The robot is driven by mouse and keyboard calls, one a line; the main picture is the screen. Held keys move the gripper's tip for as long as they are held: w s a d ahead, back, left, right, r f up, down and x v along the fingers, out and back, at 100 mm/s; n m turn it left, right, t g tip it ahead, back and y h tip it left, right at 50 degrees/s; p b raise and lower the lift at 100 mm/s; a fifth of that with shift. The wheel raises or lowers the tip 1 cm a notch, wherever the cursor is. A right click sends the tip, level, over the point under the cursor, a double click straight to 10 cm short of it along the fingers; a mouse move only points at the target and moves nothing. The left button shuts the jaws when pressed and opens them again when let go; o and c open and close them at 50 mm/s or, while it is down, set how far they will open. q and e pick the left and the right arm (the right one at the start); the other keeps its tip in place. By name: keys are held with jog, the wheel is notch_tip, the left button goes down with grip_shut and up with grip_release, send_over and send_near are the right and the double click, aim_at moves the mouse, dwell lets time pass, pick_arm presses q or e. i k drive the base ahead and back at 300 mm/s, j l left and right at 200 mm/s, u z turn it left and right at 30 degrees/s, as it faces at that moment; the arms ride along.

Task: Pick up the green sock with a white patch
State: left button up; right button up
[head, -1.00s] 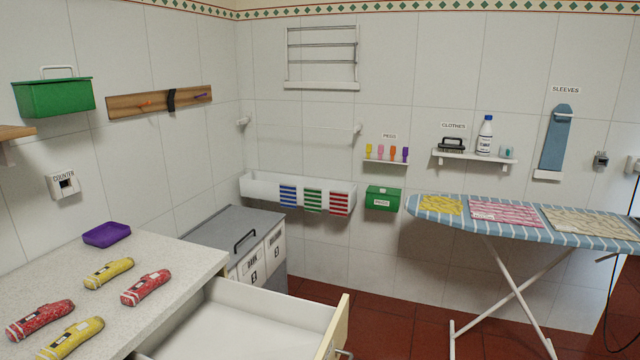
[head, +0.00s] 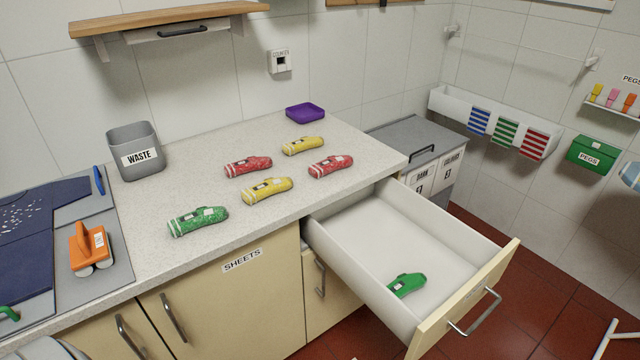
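A mottled green sock (head: 190,226) with a small white patch lies on the counter near its front edge. A second, plainer green sock (head: 411,287) lies in the open drawer (head: 437,247), near its front panel. A small light mark shows on it, too small to make out clearly. Two red socks (head: 240,168) (head: 322,170) and two yellow socks (head: 275,188) (head: 295,148) lie on the counter, each with a light patch. Neither of my grippers is in view.
The counter (head: 330,205) holds a grey waste bin (head: 137,160), a purple tray (head: 305,111), and an orange-handled tool (head: 88,243) beside dark blue cloth (head: 25,245). The open drawer juts out over the red floor. A wooden shelf (head: 165,20) hangs above.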

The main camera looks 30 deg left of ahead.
aim_at(203, 216)
jog(key=u, duration=1)
